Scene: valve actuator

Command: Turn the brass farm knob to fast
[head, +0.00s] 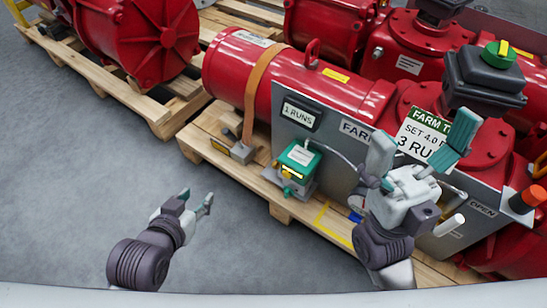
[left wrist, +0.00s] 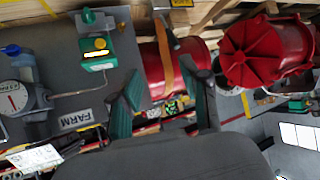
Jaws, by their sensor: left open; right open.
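A teal-green box (head: 299,158) with a white label and a yellow strip is mounted on the grey panel (head: 335,158). The teal box also shows upside down in the left wrist view (left wrist: 98,65). My left gripper (head: 198,197) is open and empty, to the left of the box and apart from it. My right gripper (head: 422,146) is open and empty in front of the panel's right part, covering some of the FARM lettering and sign.
A red actuator cylinder (head: 240,68) with an orange strap lies on a wooden pallet (head: 205,132). A "1 RUNS" display (head: 298,112) sits above the teal box. A gauge (left wrist: 14,98) shows in the left wrist view. The grey floor (head: 75,180) at left is clear.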

